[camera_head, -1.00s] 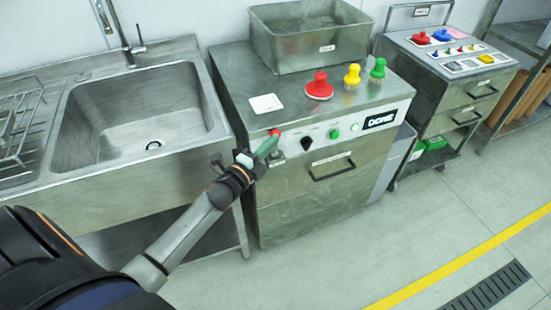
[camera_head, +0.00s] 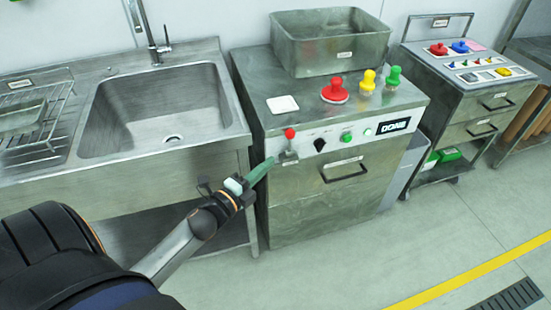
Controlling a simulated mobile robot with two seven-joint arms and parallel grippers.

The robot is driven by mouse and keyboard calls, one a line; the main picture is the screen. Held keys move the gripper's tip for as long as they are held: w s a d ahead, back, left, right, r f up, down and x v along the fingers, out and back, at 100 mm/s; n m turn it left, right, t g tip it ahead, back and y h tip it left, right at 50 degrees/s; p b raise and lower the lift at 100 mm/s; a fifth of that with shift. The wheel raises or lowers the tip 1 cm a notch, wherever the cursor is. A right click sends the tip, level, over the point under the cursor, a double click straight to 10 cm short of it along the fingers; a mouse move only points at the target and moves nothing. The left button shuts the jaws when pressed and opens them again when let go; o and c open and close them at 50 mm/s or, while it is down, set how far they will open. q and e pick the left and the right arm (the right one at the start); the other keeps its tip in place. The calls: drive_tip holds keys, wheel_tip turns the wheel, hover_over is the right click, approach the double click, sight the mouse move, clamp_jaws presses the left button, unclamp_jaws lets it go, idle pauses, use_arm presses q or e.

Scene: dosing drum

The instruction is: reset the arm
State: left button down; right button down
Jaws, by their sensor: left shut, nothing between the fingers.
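My left gripper (camera_head: 262,170) is shut and empty, with its green fingers pointing at the front of the steel dosing cabinet (camera_head: 300,205). It is in front of and a little below the red-knobbed lever (camera_head: 289,134) on the control panel, and looks apart from it. The panel also has a black knob (camera_head: 320,144), a green button (camera_head: 347,138) and a dark display reading "DONE" (camera_head: 394,125). My right gripper is not in view.
On the cabinet top are a white square (camera_head: 283,104), red (camera_head: 335,92), yellow (camera_head: 367,82) and green (camera_head: 393,78) knobbed pieces, and a steel bin (camera_head: 330,62). A sink (camera_head: 155,115) is on the left, a tool cart (camera_head: 470,95) on the right. The floor in front is clear.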

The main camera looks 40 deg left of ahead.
use_arm(q)
drive_tip(key=shift+s, duration=0.45)
drive_tip(key=s+d+f+n+g+h, duration=0.1)
drive_tip(key=s+d+f+n+g, duration=0.7)
drive_tip(key=s+d+f+n, duration=0.7)
wheel_tip(320, 180, down, 3)
drive_tip(key=shift+s+d+r+n+g+p, duration=0.15)
drive_tip(key=shift+s+n+g+p, duration=0.25)
drive_tip(key=shift+s+n, duration=0.45)
